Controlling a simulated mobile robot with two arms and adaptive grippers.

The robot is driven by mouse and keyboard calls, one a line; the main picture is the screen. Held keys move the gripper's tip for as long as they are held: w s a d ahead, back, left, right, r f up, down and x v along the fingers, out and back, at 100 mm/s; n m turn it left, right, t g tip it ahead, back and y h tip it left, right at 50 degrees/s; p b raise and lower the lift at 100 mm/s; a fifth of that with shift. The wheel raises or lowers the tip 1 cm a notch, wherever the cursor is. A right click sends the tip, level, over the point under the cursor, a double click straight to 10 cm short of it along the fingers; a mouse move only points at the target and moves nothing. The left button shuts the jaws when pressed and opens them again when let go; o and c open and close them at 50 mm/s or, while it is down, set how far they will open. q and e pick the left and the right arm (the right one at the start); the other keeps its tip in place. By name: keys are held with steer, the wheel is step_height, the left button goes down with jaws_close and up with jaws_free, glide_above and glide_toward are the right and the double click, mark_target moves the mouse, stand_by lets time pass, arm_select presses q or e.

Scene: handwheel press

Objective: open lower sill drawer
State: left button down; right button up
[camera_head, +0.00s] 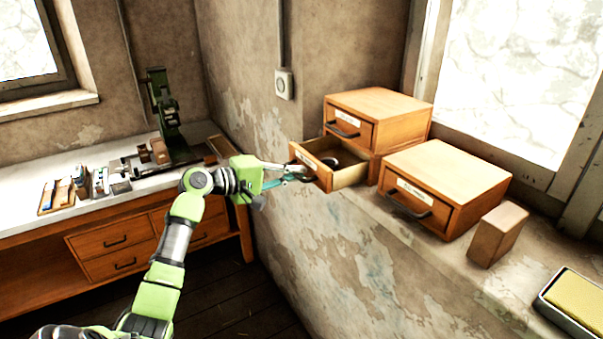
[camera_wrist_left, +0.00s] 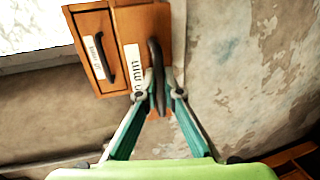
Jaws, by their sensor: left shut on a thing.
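Two small wooden drawer boxes are stacked on the sill at the back. The lower sill drawer (camera_head: 315,167) is pulled out, and a dark curved shape shows inside it. The upper sill drawer (camera_head: 347,128) above it is closed. My left gripper (camera_head: 299,172) is at the front of the lower drawer. In the left wrist view my left gripper (camera_wrist_left: 157,95) has its fingers on both sides of the dark handle (camera_wrist_left: 157,65), shut on it. The labelled drawer front (camera_wrist_left: 132,67) lies behind the handle. My right gripper is not in view.
Another wooden drawer box (camera_head: 447,180), closed, stands on the sill to the right. A small wooden block (camera_head: 497,234) and a tray with a yellow pad (camera_head: 577,302) lie nearer. A workbench (camera_head: 25,215) with tools and a green press (camera_head: 168,115) is at left.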

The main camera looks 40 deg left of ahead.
arm_select(q)
steer(key=shift+s+a, duration=0.15)
steer(key=shift+s, duration=0.25)
steer(key=c, duration=2.5)
jaws_free()
steer(key=shift+s+a, duration=0.1)
steer(key=shift+s, duration=0.05)
steer(key=shift+c, duration=0.2)
steer(key=shift+o, duration=0.3)
steer(key=shift+w, duration=0.2)
steer(key=v, duration=1.2)
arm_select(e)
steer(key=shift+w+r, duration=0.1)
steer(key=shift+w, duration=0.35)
arm_select(q)
steer(key=shift+f, duration=0.15)
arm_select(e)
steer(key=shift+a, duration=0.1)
